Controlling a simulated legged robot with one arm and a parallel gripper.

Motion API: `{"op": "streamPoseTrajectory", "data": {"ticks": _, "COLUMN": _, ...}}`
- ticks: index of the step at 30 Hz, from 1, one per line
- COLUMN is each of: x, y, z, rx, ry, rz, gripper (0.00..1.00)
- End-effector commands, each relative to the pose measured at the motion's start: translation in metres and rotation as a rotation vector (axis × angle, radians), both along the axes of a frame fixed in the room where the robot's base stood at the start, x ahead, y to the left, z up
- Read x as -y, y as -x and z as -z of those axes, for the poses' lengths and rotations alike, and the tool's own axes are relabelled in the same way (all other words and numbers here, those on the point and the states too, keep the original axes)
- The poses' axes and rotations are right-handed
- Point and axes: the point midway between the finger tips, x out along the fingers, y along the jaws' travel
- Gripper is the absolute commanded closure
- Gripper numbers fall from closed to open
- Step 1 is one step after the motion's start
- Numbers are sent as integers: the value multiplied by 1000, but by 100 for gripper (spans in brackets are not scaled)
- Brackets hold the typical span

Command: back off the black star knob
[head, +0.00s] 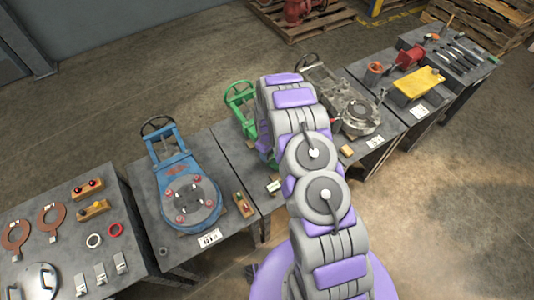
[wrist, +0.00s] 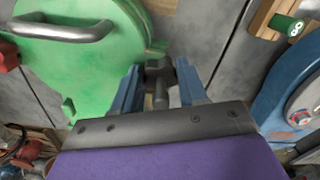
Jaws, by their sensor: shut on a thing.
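The black star knob (wrist: 158,72) shows in the wrist view as a dark lobed shape with a short stem, beside the green valve body (wrist: 85,50). My gripper (wrist: 160,68) has its two blue fingers on either side of the knob and is shut on it. The fingers cover part of the knob, so its full outline is hidden. In the head view the green valve (head: 238,97) shows only partly behind my arm, and my gripper and the knob are hidden there.
A blue valve (head: 186,185) stands on the table left of my arm, and its edge shows in the wrist view (wrist: 290,95). A grey flanged casting (head: 355,108) sits to the right. A small block with a green knob (wrist: 287,25) lies near my gripper.

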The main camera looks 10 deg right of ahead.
Motion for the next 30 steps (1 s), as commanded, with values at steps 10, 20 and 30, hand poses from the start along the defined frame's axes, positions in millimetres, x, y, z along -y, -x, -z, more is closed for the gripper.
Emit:
{"op": "streamPoseTrajectory", "data": {"ticks": 10, "x": 0, "y": -4, "z": -1, "rx": 8, "ry": 0, "rz": -271, "gripper": 88}}
{"op": "streamPoseTrajectory", "data": {"ticks": 20, "x": 1, "y": -5, "z": -2, "rx": 9, "ry": 1, "rz": -407, "gripper": 88}}
{"op": "streamPoseTrajectory", "data": {"ticks": 30, "x": 1, "y": -5, "z": -2, "rx": 9, "ry": 1, "rz": -436, "gripper": 88}}
